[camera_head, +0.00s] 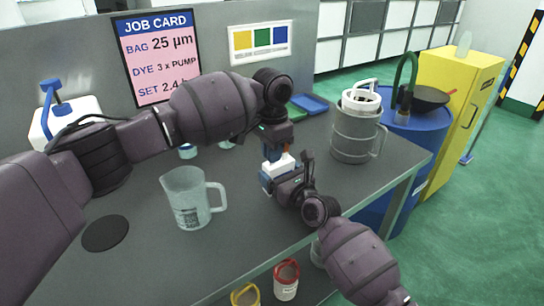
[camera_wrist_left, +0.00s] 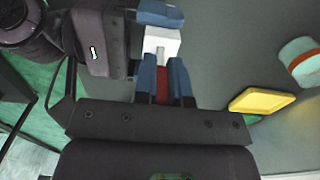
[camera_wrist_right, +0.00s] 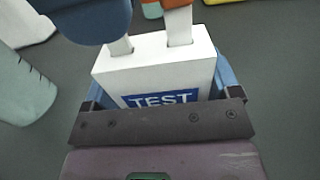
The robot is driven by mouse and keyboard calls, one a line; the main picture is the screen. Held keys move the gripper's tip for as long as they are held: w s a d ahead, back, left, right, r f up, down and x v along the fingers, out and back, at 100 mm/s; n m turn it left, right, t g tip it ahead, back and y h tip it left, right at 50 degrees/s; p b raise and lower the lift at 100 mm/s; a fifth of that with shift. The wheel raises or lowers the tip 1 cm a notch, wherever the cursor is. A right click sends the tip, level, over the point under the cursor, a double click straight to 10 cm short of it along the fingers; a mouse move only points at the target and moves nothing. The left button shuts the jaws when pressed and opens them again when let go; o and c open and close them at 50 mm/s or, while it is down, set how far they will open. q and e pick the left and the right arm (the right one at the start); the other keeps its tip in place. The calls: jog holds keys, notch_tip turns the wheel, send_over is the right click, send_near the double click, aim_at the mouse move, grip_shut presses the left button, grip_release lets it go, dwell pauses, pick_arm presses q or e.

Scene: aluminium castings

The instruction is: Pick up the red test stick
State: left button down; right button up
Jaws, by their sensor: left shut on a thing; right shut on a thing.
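The white holder marked TEST (camera_wrist_right: 165,65) has two slots with a white stem in each. The red test stick (camera_wrist_right: 165,4) stands in the right slot, its orange-red top cut off by the frame edge. A blue shape (camera_wrist_right: 90,18) covers the other stem's top; I cannot tell whether it is a stick head or a finger. My left gripper (camera_wrist_left: 163,70) is shut on the red part (camera_wrist_left: 162,88) of the stick, just above the holder (camera_wrist_left: 162,42). My right gripper (camera_wrist_right: 160,88) is shut on the holder's sides. In the head view the holder (camera_head: 281,167) is partly hidden between the arms.
A clear jug (camera_head: 187,198) stands on the grey table (camera_head: 265,232) left of the grippers. A grey metal pitcher (camera_head: 353,135) stands to the right. Green and blue trays (camera_head: 309,103) lie behind. A yellow tray (camera_wrist_left: 262,100) shows in the left wrist view.

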pick_arm(q)
notch_tip(320, 180, up, 10)
jog(key=shift+f, duration=0.1)
pick_arm(e)
jog(key=o, duration=0.8)
jog(key=shift+c, duration=0.2)
